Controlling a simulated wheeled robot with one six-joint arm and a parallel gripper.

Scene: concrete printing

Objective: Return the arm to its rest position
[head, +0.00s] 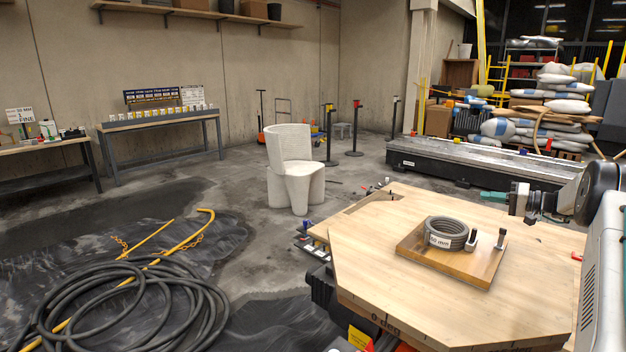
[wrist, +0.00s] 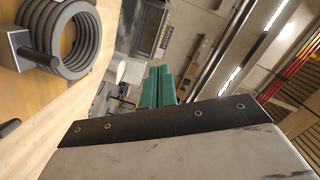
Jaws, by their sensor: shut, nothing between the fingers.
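My gripper (head: 494,196) shows at the right of the head view, held out over the wooden worktable (head: 370,270) near its back right part. Its green fingers also show in the middle of the wrist view (wrist: 158,86). They are closed together with nothing between them. My arm comes in from the right edge of the head view and hides part of the table there. A coil of grey hose (head: 447,233) with a white label lies on a square wooden board (head: 475,268) on the table, in front of and apart from the gripper. The coil also shows at the wrist view's upper left (wrist: 62,35).
A white chair (head: 293,170) stands on the floor behind the table. A long low metal bed (head: 470,160) lies behind the gripper. Black hose (head: 120,310) covers the floor at left.

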